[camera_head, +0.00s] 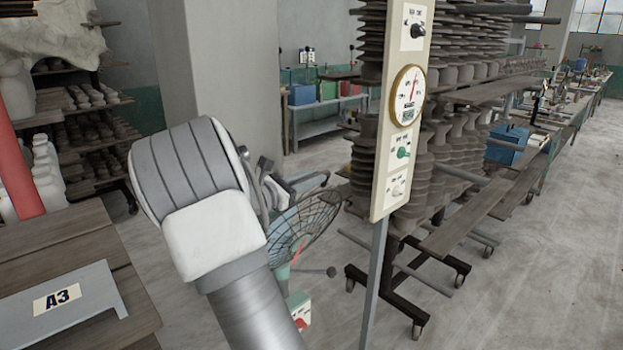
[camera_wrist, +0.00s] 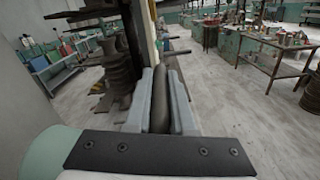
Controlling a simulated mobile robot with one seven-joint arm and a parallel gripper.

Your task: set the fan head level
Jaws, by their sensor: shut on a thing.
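The fan stands behind my arm in the head view, with a round wire cage on its fan head (camera_head: 303,225) and pale green parts. The cage looks tilted, but my arm hides part of the head, so its exact angle is unclear. My gripper (camera_wrist: 160,78) is shut on a dark rounded bar (camera_wrist: 160,108), which lies lengthwise between its two grey fingers in the wrist view. The bar looks like a handle of the fan; its attachment is hidden. A pale green rounded surface at the lower left of the wrist view may be the fan's housing.
A cream panel with a dial (camera_head: 408,95) stands on a post right of the fan. Behind it is a wheeled rack (camera_head: 450,170) of dark stacked pieces. A wooden table with an A3 sign (camera_head: 57,298) is at left. Floor at right is clear.

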